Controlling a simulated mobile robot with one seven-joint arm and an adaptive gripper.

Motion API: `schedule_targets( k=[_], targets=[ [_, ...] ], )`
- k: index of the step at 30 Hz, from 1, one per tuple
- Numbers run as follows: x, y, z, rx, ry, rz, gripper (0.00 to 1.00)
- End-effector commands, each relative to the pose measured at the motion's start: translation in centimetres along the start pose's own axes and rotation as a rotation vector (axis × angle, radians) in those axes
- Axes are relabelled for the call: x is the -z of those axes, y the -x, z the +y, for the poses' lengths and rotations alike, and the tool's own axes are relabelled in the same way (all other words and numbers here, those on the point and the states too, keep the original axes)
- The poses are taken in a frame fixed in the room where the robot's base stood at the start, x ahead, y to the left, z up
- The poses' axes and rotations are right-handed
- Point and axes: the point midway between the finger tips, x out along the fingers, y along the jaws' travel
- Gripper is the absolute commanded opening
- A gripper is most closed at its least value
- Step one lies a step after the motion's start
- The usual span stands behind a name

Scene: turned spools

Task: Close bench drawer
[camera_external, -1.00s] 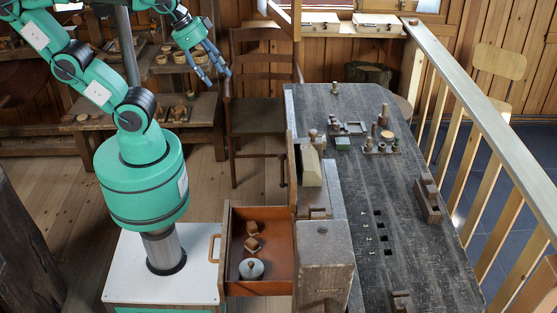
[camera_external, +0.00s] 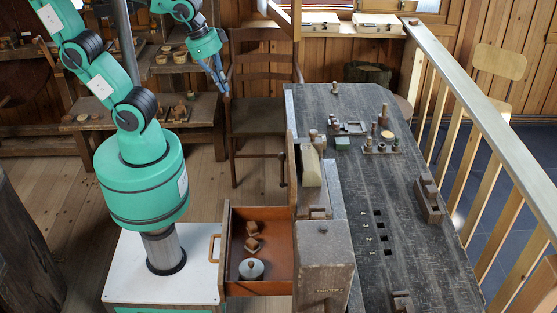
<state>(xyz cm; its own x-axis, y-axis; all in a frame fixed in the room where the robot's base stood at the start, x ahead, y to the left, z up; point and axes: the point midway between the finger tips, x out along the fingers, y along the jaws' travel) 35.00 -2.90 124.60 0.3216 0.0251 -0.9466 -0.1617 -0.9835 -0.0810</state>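The bench drawer (camera_external: 284,220) is pulled out to the left from under the dark workbench (camera_external: 345,95). It holds wooden pieces (camera_external: 252,236) and a grey round piece with a hole (camera_external: 251,268). Its light wooden handle (camera_external: 213,248) is on the left face, close to my white base top. My gripper (camera_external: 222,88) hangs in the air near the wooden chair, well above and behind the drawer, with its blue-grey fingers pointing down. It touches nothing that I can make out. The fingers are small and overlap here, so their opening is unclear.
A wooden chair (camera_external: 258,95) stands behind the drawer, left of the bench. A vise-like block (camera_external: 325,258) sits at the bench's near left. Small turned pieces stand on the bench top. A railing (camera_external: 480,95) runs along the right. Floor shows between chair and drawer.

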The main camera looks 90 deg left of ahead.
Motion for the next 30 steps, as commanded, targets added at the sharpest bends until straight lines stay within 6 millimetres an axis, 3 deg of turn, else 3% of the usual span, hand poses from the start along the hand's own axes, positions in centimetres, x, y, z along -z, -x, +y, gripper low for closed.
schedule_targets(
  k=[15, 30],
  targets=[
    [1.8, -7.7, 7.5, 0.093, -0.407, -0.289, 0.00],
    [1.0, -14.9, 16.1, 0.273, -0.823, -0.487, 0.00]
  ],
)
